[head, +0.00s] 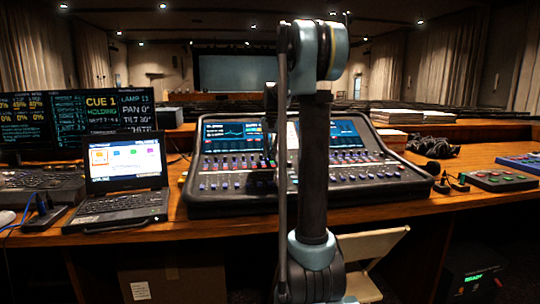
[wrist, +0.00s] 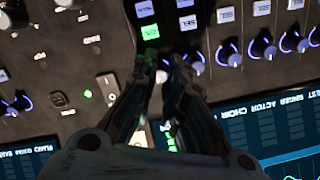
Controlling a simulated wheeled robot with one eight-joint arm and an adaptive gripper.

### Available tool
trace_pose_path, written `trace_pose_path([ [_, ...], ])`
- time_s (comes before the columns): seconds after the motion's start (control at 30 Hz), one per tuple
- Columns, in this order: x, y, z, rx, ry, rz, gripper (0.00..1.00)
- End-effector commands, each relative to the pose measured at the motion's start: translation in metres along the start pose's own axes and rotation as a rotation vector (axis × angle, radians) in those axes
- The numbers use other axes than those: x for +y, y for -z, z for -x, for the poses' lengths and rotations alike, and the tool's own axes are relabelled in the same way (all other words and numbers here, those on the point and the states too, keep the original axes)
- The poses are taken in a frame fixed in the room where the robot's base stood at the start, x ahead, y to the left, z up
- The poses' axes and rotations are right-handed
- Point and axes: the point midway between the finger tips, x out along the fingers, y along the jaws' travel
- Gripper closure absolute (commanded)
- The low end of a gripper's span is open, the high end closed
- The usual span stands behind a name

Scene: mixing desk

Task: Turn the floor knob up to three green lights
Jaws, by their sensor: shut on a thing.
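The mixing desk (head: 225,197) stands on the wooden counter, its rows of small knobs below two screens. My gripper (head: 263,178) reaches down onto its panel, partly behind my own arm. In the wrist view, which is upside down, my gripper's fingertips (wrist: 165,62) are close together on a knob that they almost wholly hide. A lit green button (wrist: 150,32) is just above them in the picture. A blue-ringed knob (wrist: 195,65) is close to the right fingertip. The held knob's name and lights cannot be read.
More blue-ringed knobs (wrist: 263,50) run to the right, and a white rocker switch (wrist: 108,88) is at the left. An open laptop (head: 125,175) and monitors (head: 55,112) stand left of the desk.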

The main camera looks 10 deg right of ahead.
Motion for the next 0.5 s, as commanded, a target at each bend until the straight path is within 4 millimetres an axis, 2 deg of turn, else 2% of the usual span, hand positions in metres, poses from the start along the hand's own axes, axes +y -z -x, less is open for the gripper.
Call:
trace_pose_path([
  [0.03,-0.0007,0.0013,0.0007,0.003,0.001,0.0,0.82],
  [0.07,-0.0007,0.0013,0.0006,0.003,0.001,0.0,0.78],
  [0.5,-0.0006,0.0002,0.0002,0.0,-0.003,0.031,0.78],
])
